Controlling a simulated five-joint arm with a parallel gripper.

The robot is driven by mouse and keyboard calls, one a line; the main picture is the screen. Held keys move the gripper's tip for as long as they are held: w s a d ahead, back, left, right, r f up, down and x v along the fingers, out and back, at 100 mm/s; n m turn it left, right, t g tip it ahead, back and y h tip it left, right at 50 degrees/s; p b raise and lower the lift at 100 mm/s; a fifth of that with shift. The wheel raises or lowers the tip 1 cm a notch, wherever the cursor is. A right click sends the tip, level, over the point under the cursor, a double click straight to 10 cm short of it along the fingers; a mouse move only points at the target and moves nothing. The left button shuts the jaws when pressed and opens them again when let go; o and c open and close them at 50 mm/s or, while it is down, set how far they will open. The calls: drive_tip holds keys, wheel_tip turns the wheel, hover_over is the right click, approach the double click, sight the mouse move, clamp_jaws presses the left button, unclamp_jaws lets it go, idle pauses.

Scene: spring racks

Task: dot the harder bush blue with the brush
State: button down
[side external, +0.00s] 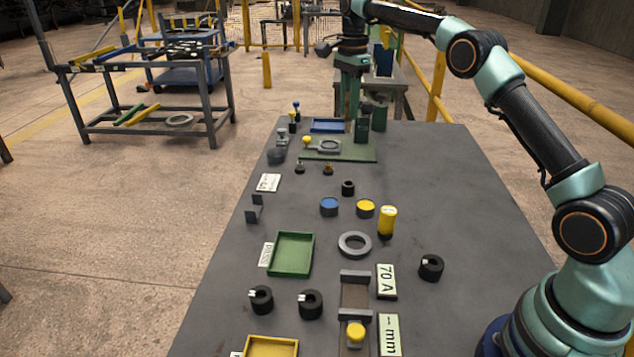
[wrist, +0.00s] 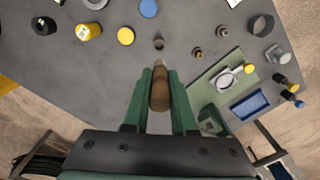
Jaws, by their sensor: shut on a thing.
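My gripper (wrist: 160,88) is shut on the brush (wrist: 160,92), whose brown wooden handle shows between its green fingers. In the side external view my gripper (side external: 351,112) is at the far end of the table; the brush is hard to make out there. Black bushes with white marks stand at the near left (side external: 261,299), beside it (side external: 311,304) and at the right (side external: 431,267). A smaller dark ring (side external: 348,188) stands mid-table, just beyond the brush in the wrist view. Which bush is harder cannot be told. A blue pot (side external: 329,206) stands beside a yellow pot (side external: 365,208).
A yellow bottle (side external: 387,222), a grey flat ring (side external: 354,244), a green tray (side external: 291,254) and a yellow tray (side external: 270,347) are on the table. A grey slide fixture (side external: 355,292) stands beside a "70 A" card (side external: 386,281). A green board (side external: 312,157) lies at the far end.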

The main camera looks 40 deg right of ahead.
drive_tip(key=shift+s+a+f, duration=0.45)
drive_tip(key=shift+a+f, duration=0.85)
drive_tip(key=shift+f, duration=1.25)
drive_tip(key=shift+s+a+f, duration=0.45)
drive_tip(key=shift+a+f, duration=0.85)
drive_tip(key=shift+f, duration=1.2)
drive_tip(key=shift+s+a+f, duration=0.45)
drive_tip(key=shift+a+f, duration=0.85)
drive_tip(key=shift+f, duration=1.25)
drive_tip(key=shift+f, duration=0.6)
wheel_tip(320, 180, up, 7)
drive_tip(key=shift+r, duration=0.15)
